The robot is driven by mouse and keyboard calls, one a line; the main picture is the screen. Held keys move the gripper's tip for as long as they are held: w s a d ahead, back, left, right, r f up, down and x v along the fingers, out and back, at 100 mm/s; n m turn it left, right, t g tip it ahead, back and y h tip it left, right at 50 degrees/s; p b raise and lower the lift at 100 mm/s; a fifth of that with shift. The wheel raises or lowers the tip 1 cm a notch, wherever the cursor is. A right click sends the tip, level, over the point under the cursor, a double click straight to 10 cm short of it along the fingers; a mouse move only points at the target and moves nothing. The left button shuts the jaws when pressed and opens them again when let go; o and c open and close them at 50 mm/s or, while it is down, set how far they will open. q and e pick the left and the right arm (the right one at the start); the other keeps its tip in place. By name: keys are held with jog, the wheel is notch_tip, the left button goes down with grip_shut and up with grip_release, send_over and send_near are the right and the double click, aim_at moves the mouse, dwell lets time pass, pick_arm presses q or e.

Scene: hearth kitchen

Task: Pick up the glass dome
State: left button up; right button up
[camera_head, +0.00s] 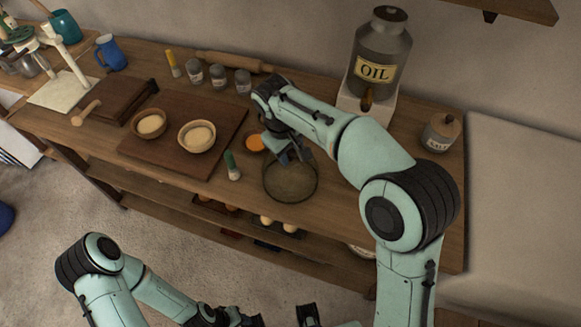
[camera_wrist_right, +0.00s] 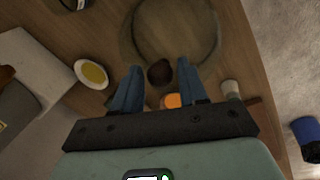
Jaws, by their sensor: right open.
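The glass dome (camera_head: 291,184) is a clear, round cover standing on the wooden counter, right of the cutting board. In the right wrist view its wide circular rim (camera_wrist_right: 215,45) shows beyond the fingers. A dark round knob (camera_wrist_right: 160,73), seemingly the dome's, lies between the two blue fingers. My right gripper (camera_head: 292,155) is over the dome, and in the wrist view (camera_wrist_right: 159,72) its jaws are open with a small gap on each side of the knob. My left gripper is partly cut off at the bottom of the head view, its fingers unclear.
An orange disc (camera_head: 255,142) and a green-capped shaker (camera_head: 232,167) stand close to the dome. Two bowls sit on the cutting board (camera_head: 160,160). The oil can (camera_head: 380,50) and salt jar (camera_head: 440,132) stand right. A yellow-filled dish (camera_wrist_right: 90,73) shows in the wrist view.

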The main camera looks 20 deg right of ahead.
jog(key=shift+f, duration=0.2)
grip_shut()
jog(key=shift+r, duration=0.1)
